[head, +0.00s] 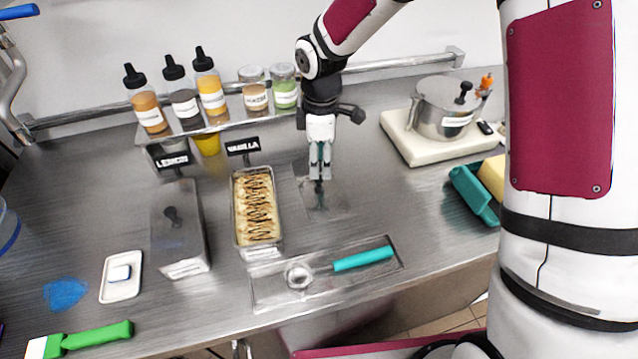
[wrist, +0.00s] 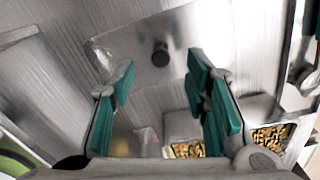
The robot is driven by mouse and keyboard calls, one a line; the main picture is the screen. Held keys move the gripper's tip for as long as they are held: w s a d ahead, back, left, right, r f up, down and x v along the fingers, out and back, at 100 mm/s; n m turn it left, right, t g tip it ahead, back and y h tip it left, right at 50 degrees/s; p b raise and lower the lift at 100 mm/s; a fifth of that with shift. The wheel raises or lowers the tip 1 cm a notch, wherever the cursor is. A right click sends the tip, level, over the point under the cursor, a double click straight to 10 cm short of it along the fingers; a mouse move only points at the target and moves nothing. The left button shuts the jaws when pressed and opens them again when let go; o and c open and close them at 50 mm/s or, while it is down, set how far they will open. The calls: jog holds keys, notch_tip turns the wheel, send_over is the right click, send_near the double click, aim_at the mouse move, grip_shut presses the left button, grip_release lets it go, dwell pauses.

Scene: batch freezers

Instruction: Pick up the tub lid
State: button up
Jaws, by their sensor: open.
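The tub lid (head: 340,203) is a flat metallic plate with a dark upright knob, lying on the steel counter right of the open vanilla tub (head: 237,215). The tub holds cream-coloured ice cream with dark drizzle. My gripper (head: 319,176) points down over the lid and partly hides it in the head view. In the wrist view the lid (wrist: 200,42) lies beyond the teal fingers, and its black knob (wrist: 160,54) shows between and ahead of the fingertips. My gripper (wrist: 160,72) is open, with nothing between its fingers. I cannot tell the exact height above the knob.
A closed lemon tub (head: 185,240) with a knobbed lid stands left. A tray (head: 262,294) with a teal-handled scoop (head: 362,258) lies in front. A bottle shelf (head: 225,125) is behind. A pot (head: 442,108) on a white base (head: 400,137) and a teal box (head: 470,197) stand right.

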aim_at(320, 177)
jog(key=shift+a+f+p, duration=0.1)
jog(key=shift+f+p, duration=0.35)
jog(key=shift+f, duration=2.25)
jog(key=shift+c, duration=0.2)
grip_shut()
